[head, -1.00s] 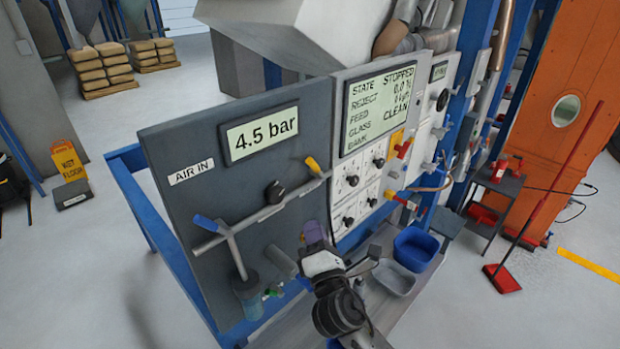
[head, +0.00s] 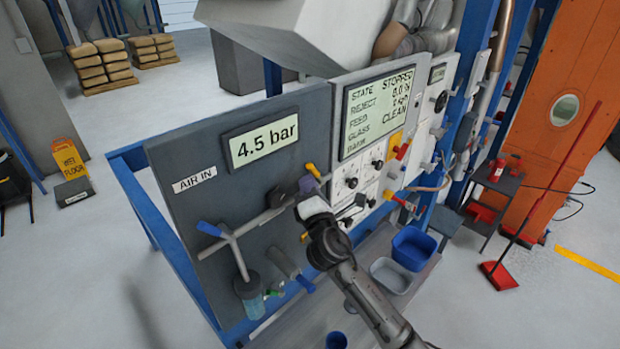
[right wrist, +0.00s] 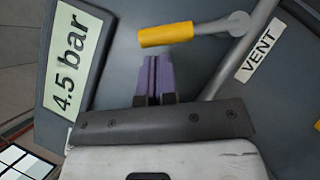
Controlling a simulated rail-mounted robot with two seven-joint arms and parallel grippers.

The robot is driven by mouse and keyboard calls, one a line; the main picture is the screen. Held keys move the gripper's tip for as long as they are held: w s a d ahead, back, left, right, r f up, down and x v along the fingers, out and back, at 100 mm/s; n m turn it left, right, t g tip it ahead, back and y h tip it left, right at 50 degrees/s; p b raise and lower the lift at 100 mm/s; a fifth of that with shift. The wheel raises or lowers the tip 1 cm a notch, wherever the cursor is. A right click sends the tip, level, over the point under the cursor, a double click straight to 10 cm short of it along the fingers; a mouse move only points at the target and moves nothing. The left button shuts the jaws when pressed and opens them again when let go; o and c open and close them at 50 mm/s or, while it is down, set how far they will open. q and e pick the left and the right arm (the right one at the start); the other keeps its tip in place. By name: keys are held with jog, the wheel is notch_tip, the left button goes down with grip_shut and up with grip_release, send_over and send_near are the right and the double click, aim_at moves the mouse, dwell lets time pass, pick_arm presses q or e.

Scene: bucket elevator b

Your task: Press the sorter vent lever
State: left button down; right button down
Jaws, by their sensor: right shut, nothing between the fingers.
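The vent lever has a yellow handle (head: 312,170) on the pipe across the grey panel. In the right wrist view the yellow handle (right wrist: 165,34) points left from its grey pivot, close to a VENT label (right wrist: 258,55). My right gripper (head: 308,184) is shut and empty in front of the panel. Its purple fingertips (right wrist: 154,62) are just below the yellow handle in the wrist view; I cannot tell if they touch it. The VENT label is hidden behind my right arm in the head view. My left gripper is not in view.
A blue-handled valve (head: 209,228) and a filter bowl (head: 248,290) are left on the panel. The display (head: 263,139) reads 4.5 bar. A blue bin (head: 413,246) and grey tray (head: 391,274) stand below.

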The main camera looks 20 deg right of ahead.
jog(key=shift+w+d+r, duration=0.2)
jog(key=shift+d+r, duration=0.05)
dwell(0.3)
